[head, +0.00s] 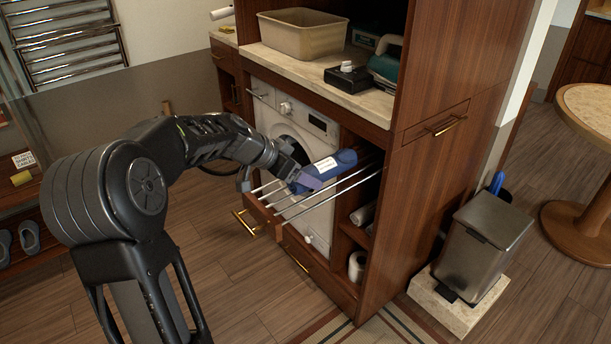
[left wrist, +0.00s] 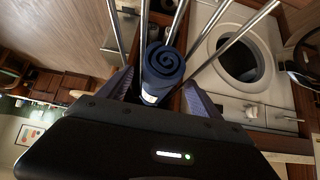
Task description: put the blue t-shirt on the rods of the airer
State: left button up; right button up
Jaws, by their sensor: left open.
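The blue t-shirt (head: 337,166) is rolled into a bundle with a white label. It lies along the metal rods of the airer (head: 343,187), which stick out in front of the washing machine, and appears to rest on them. In the left wrist view the rolled end of the t-shirt (left wrist: 163,66) shows as a spiral, with the rods (left wrist: 238,38) beyond it. My left gripper (head: 298,183) is at the near left end of the roll. Its fingers (left wrist: 160,84) are open, one on each side of the t-shirt; any contact is unclear. My right gripper is not in view.
The washing machine (head: 262,125) stands under a stone counter with a beige basin (head: 300,35). A wooden cabinet side (head: 425,170) closes off the right of the rods. A metal bin (head: 484,245) stands at right.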

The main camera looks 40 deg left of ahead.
pick_arm(q)
jog(key=v, duration=1)
jog(key=shift+f, duration=0.1)
dwell(0.5)
